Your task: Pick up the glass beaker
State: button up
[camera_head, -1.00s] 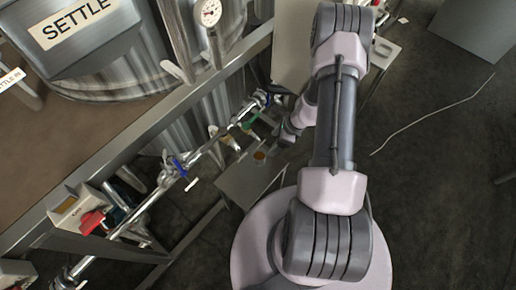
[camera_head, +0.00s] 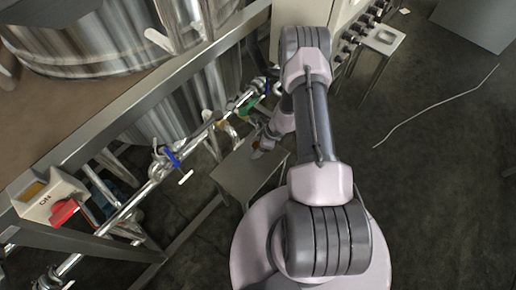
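A small grey side table (camera_head: 238,181) stands left of my arm, below the pipe. A small glass beaker (camera_head: 257,154) appears to stand near its far right corner, small and partly covered by the end of my arm. My gripper (camera_head: 262,148) is at the beaker, at the end of my wrist. Its fingers are too small and too hidden to show whether they are open or closed, or whether they touch the glass.
A metal pipe (camera_head: 142,197) with blue and green valve handles runs diagonally left of the table. A box with a red switch (camera_head: 65,212) is at the lower left. A steel tank (camera_head: 75,40) and a control cabinet (camera_head: 336,22) stand behind.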

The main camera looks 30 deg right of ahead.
grip_shut()
